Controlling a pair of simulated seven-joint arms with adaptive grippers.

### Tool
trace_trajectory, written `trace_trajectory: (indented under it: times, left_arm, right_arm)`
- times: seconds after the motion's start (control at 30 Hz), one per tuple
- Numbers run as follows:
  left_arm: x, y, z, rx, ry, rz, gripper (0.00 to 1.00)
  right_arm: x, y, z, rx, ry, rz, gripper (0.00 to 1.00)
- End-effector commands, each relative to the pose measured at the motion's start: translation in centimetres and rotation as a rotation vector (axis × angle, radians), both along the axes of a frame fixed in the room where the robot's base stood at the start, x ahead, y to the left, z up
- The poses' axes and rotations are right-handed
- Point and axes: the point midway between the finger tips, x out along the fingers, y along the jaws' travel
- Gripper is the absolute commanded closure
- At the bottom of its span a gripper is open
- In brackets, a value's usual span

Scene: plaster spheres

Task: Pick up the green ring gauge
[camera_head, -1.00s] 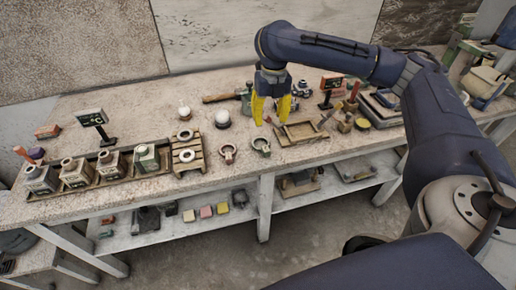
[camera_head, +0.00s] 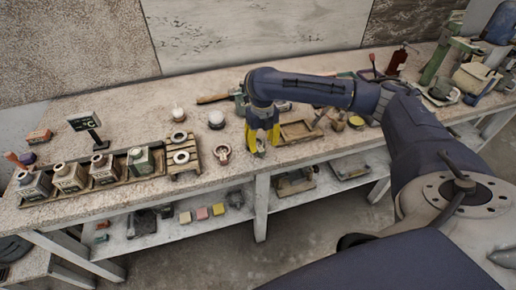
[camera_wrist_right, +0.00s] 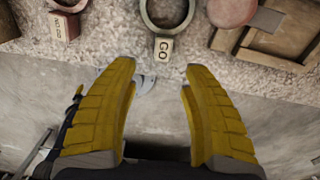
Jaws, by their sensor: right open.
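The green ring gauge (camera_wrist_right: 148,22) lies flat near the front edge of the worktable. In the right wrist view it is a grey-green ring with a tag reading "GO", cut off by the top edge. In the head view it is mostly hidden behind the fingers. My right gripper (camera_head: 262,142) has yellow fingers pointing down over the ring's spot. In the right wrist view its fingers (camera_wrist_right: 158,68) are spread wide with nothing between them, and the ring lies beyond the tips. My left gripper is not in view.
A reddish ring gauge (camera_head: 222,158) lies just left, and its tag (camera_wrist_right: 63,26) shows in the wrist view. A wooden tray (camera_head: 299,140) is close on the right. A slatted wooden stand (camera_head: 185,168) and a rack of bottles (camera_head: 105,182) stand further left.

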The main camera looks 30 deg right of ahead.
Motion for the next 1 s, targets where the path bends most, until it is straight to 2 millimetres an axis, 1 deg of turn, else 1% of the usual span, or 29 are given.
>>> trace_trajectory:
  times: [0.07, 0.27, 0.6, 0.7, 0.8, 1.0]
  left_arm:
    - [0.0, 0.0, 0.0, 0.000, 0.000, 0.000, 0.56]
    - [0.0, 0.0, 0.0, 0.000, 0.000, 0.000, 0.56]
    - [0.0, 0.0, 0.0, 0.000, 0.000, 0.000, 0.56]
    - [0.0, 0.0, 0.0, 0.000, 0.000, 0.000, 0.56]
    - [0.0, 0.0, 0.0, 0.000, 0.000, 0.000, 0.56]
    - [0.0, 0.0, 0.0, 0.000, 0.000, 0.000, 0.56]
  right_arm:
    - [0.0, 0.0, -0.5, 0.000, 0.000, 0.000, 0.53]
    - [0.0, 0.0, -1.1, 0.001, 0.001, -0.001, 0.53]
    - [0.3, -0.3, -4.9, 0.001, 0.002, -0.001, 0.53]
    - [0.3, -0.3, -5.6, 0.000, 0.001, -0.002, 0.53]
    - [0.3, -0.3, -5.9, 0.000, 0.000, -0.002, 0.53]
    - [0.3, -0.3, -6.0, 0.000, -0.001, -0.001, 0.53]
